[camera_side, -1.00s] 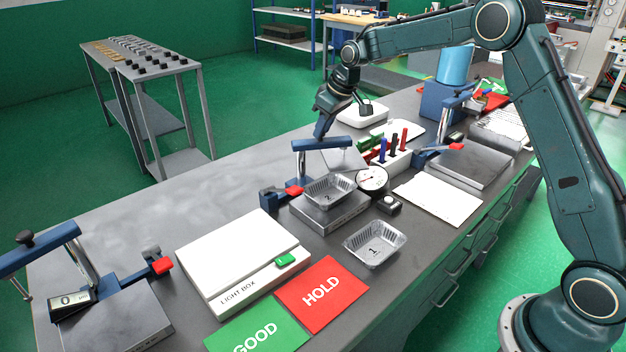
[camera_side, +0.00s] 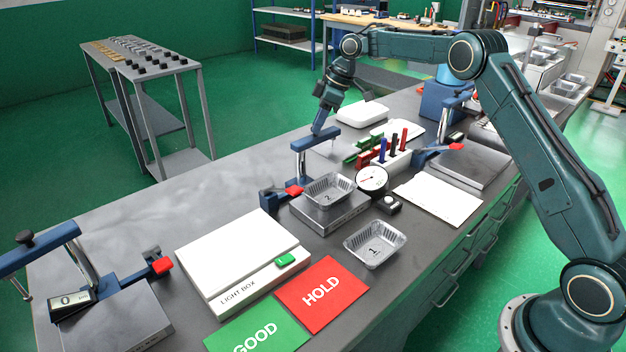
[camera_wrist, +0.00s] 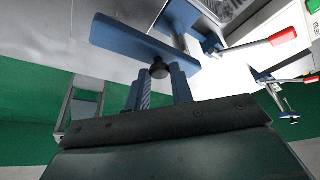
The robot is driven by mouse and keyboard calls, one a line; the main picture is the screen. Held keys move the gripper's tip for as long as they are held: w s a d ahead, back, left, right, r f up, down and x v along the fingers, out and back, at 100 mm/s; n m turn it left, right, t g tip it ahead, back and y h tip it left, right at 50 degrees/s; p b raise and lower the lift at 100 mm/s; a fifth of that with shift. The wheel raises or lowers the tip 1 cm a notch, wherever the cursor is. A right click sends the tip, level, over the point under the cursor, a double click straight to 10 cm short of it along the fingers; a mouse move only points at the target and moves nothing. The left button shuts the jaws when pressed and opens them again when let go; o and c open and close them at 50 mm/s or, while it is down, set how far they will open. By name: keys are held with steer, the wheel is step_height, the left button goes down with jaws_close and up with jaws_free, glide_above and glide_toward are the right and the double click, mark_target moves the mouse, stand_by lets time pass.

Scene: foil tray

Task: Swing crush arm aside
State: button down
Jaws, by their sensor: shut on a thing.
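The blue crush arm (camera_side: 306,144) sits on a post at the middle fixture's back and points toward the bench's far edge. My gripper (camera_side: 318,129) is at the arm's outer end. In the wrist view my gripper (camera_wrist: 162,84) is shut on the black knob (camera_wrist: 158,67) of the blue crush arm (camera_wrist: 128,40). A foil tray marked 2 (camera_side: 329,190) sits on the grey fixture block (camera_side: 325,217), clear of the arm. Another foil tray, marked 1 (camera_side: 374,245), lies on the bench in front.
A dial gauge (camera_side: 372,178) and a rack of coloured pens (camera_side: 396,162) stand right of the fixture. Similar fixtures stand at the left (camera_side: 115,325) and right (camera_side: 470,168). The light box (camera_side: 235,250) is left front. The bench's back left is clear.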

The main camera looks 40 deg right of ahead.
steer(key=shift+w+r, duration=0.1)
stand_by(0.3)
steer(key=c, duration=1.2)
jaws_free()
steer(key=v, duration=0.7)
steer(key=shift+d+r, duration=0.1)
steer(key=shift+r, duration=0.05)
steer(key=shift+r, duration=0.1)
